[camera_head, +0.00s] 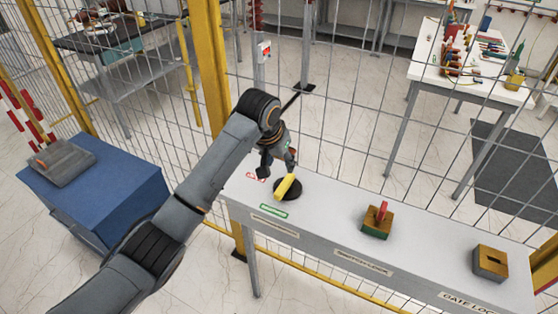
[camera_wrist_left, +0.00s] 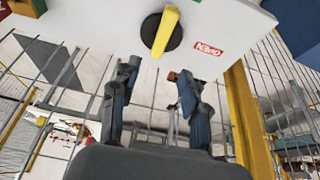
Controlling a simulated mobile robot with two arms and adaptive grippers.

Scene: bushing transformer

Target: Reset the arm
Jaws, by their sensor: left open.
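My left arm comes in from the lower left in the head view, and its gripper (camera_head: 277,158) hangs above the left end of a grey table. In the left wrist view the gripper (camera_wrist_left: 155,85) has its two fingers spread apart with nothing between them. A yellow handle (camera_head: 287,187) on a round black base (camera_head: 288,191) lies just beyond the fingertips, apart from them. The handle also shows in the left wrist view (camera_wrist_left: 166,30). My right gripper is in neither view.
The grey table (camera_head: 335,215) also carries a block with a red upright piece (camera_head: 377,219) and a slotted brown block (camera_head: 490,263). A wire fence with yellow posts (camera_head: 209,65) stands behind it. A blue cabinet (camera_head: 95,190) is at left. A white table with tools (camera_head: 470,70) stands beyond the fence.

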